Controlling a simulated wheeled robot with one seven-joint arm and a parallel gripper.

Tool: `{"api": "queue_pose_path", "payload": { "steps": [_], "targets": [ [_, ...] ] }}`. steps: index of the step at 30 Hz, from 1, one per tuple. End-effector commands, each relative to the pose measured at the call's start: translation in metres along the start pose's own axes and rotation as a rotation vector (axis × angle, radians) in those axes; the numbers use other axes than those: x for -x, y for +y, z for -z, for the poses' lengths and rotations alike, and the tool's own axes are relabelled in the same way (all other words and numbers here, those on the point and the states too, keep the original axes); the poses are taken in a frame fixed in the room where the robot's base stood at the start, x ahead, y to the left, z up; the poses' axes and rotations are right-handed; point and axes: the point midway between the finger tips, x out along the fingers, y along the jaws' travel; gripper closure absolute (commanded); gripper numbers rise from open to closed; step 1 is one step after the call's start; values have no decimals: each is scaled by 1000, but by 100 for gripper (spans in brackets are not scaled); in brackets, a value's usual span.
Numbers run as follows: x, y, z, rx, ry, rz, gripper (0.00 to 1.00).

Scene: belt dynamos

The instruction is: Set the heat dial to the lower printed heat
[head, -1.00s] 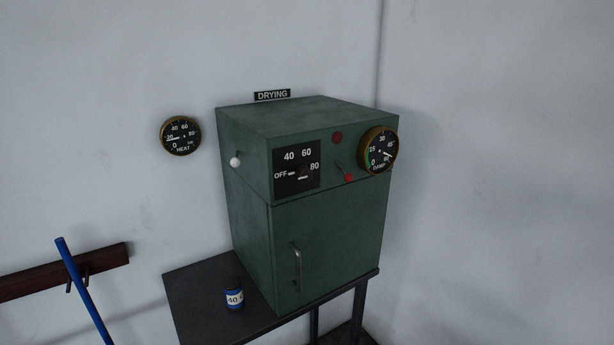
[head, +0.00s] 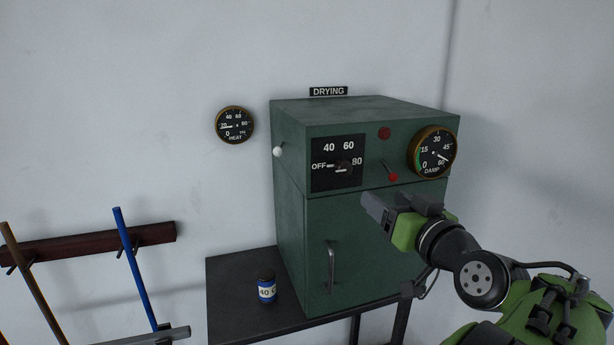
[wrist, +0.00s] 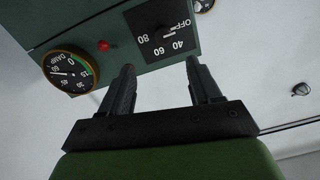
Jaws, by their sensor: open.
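The heat dial (head: 343,167) is a dark knob on a black panel printed OFF, 40, 60 and 80, on the front of the green drying cabinet (head: 360,240). A white mark shows on the knob, but I cannot tell surely which way it points. The panel shows upside down in the wrist view (wrist: 158,38), beyond the fingers. My gripper (head: 374,208) is in front of the cabinet, below and right of the dial. In the wrist view its two dark fingers (wrist: 161,85) are apart and empty, and not touching the dial.
A red-tipped lever (head: 392,176) and a round DAMP gauge (head: 432,152) are right of the dial. A HEAT gauge (head: 234,125) hangs on the wall. A blue tin (head: 266,287) labelled 40 C stands on the dark bench (head: 228,285). A cabinet handle (head: 331,267) sticks out below.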

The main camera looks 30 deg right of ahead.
Motion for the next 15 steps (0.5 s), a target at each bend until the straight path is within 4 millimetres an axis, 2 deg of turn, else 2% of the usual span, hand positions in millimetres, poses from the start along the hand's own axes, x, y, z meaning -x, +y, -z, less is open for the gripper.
{"api": "queue_pose_path", "payload": {
  "steps": [2, 5, 15],
  "targets": [
    [-3, 2, 4, 0, 14, -1, 37],
    [-19, 1, 6, -1, 11, 2, 37],
    [-105, -1, 8, -3, 8, 6, 37]
  ]
}}
